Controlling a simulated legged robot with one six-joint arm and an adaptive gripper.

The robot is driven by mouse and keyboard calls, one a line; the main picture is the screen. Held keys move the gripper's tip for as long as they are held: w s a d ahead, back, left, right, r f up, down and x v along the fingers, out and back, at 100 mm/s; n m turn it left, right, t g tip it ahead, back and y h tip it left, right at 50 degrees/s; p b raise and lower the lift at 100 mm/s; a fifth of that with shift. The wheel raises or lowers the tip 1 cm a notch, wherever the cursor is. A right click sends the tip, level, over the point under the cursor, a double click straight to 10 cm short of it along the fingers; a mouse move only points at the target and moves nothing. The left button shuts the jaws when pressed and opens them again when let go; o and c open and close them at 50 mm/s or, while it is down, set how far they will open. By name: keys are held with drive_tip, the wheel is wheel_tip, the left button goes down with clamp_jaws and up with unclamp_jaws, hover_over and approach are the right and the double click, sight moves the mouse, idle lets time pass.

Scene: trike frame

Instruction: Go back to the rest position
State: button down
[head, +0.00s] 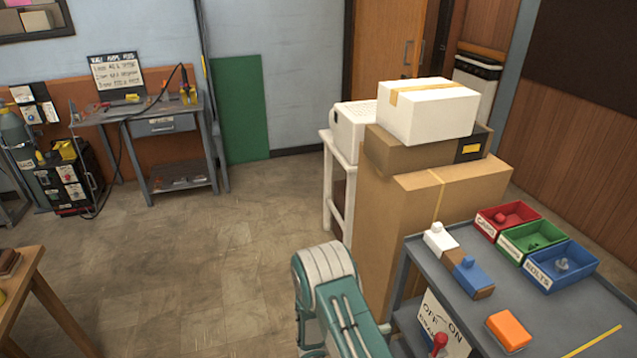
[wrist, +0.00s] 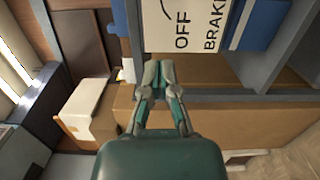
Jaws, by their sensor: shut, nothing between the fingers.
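My gripper (wrist: 158,72) shows in the wrist view, its two fingers closed together with nothing between them. It is in front of the white sign (wrist: 185,25) reading OFF and BRAKE on the side of the grey cart; I cannot tell whether it touches it. In the head view my teal and white arm (head: 335,290) rises at the bottom middle, left of the grey cart (head: 420,262). The gripper itself is not visible in the head view.
Red (head: 507,219), green (head: 531,240) and blue (head: 560,266) bins stand on the cart, with an orange block (head: 508,330). A red-knobbed lever (head: 440,341) is at its side. Stacked boxes (head: 400,215) stand behind my arm. The floor (head: 200,265) to the left is clear.

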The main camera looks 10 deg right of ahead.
drive_tip(key=s+a+r+m+g+y, duration=0.1)
drive_tip(key=s+r+m+g+y, duration=0.2)
drive_tip(key=r, duration=0.7)
drive_tip(key=s+r+g+y, duration=0.25)
drive_tip(key=r+y, duration=0.25)
drive_tip(key=r, duration=0.6)
drive_tip(key=s+a+r+n+t+y, duration=0.1)
drive_tip(key=s+a+r+t+y, duration=0.4)
drive_tip(key=s+r, duration=0.2)
drive_tip(key=s+a+r+n+t+y, duration=0.1)
drive_tip(key=s+a+r+t+y, duration=0.3)
drive_tip(key=s+r, duration=0.3)
drive_tip(key=shift+s+a+r+t+y, duration=0.2)
drive_tip(key=shift+a+r+t+y, duration=0.15)
drive_tip(key=shift+r+t+y, duration=0.35)
drive_tip(key=shift+r, duration=0.15)
